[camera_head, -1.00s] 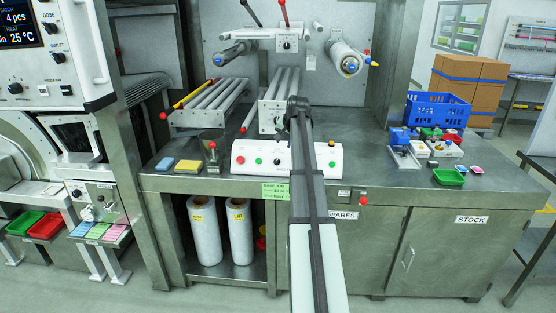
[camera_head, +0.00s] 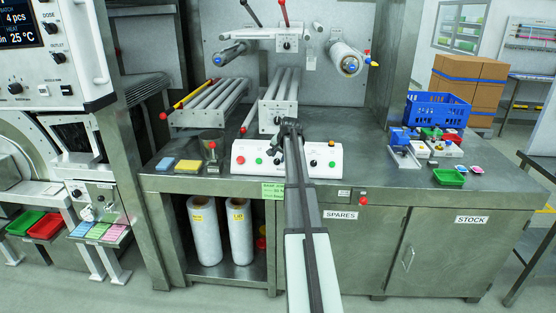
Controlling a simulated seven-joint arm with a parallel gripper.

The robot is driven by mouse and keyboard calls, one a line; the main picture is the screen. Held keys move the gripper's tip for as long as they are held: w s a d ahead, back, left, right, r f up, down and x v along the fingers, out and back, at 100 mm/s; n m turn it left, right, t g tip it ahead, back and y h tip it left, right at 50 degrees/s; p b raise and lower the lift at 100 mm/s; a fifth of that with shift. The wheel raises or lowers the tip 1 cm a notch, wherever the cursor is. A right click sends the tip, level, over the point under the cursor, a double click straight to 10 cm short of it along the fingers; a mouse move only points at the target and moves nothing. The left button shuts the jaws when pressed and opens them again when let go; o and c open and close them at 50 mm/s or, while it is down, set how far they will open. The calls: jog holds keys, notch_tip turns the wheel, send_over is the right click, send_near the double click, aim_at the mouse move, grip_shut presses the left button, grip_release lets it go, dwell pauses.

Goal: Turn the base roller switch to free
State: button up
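The roller unit on the bench has a pale base block (camera_head: 266,107) with a small dark knob (camera_head: 278,120) on its front, which looks like the base roller switch; its setting is too small to read. My gripper (camera_head: 290,126) is seen from behind, its end just right of this knob and overlapping the block's lower right corner in the picture. I cannot tell whether it touches the block. The fingers are too small and dark to show whether they are open or shut.
A white control box (camera_head: 250,149) with coloured buttons stands below the roller unit, partly hidden by my arm. Another knob (camera_head: 287,45) sits on the upper roller bracket. A cup with a red-knobbed lever (camera_head: 212,150) stands left; small parts and a blue crate (camera_head: 437,111) stand right.

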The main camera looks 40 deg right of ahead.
aim_at(277, 161)
jog(key=shift+x, duration=1.5)
jog(key=shift+c, duration=0.2)
grip_shut()
